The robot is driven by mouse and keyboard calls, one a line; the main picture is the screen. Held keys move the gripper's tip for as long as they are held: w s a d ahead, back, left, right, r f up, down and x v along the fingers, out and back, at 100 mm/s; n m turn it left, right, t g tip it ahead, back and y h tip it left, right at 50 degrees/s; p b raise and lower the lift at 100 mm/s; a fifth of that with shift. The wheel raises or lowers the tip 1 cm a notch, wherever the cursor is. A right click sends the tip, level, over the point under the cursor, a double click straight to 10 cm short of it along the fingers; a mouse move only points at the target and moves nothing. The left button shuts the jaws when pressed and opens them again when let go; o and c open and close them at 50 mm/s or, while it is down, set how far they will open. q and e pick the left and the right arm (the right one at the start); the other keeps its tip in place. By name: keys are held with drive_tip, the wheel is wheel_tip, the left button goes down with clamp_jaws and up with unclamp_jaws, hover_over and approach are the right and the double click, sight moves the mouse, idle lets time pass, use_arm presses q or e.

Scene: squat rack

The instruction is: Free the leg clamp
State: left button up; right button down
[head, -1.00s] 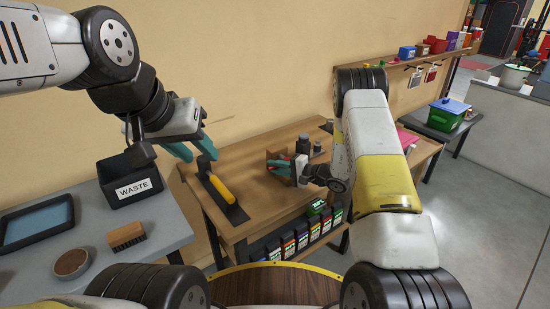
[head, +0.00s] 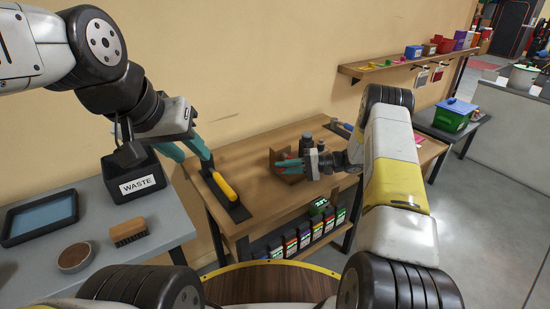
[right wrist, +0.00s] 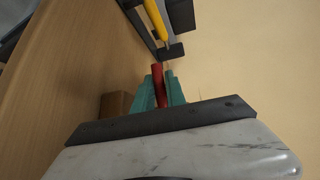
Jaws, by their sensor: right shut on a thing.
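My right gripper (head: 291,165) is over the work table (head: 262,205), beside a small brown wooden block (head: 279,156). In the right wrist view its teal fingers (right wrist: 157,88) are shut on a red piece (right wrist: 158,76), which looks like a handle. How the red piece joins the block is hidden. The block also shows in that view (right wrist: 115,105). I cannot tell for certain which part is the leg clamp. My left gripper (head: 195,156) is open and empty, above the table's left end, near a yellow-handled tool (head: 224,187) on a dark plate.
Dark bottles (head: 308,146) stand just behind the right gripper. A black waste bin (head: 137,187), brush (head: 128,232), round dish (head: 74,258) and blue tray (head: 40,220) are on the grey side table. A wall shelf (head: 385,68) is behind. The table's front middle is clear.

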drive_tip(key=shift+d, duration=0.1)
idle(0.3)
drive_tip(key=c, duration=1.6)
unclamp_jaws()
drive_tip(key=shift+c, duration=0.2)
drive_tip(key=shift+v, duration=3.9)
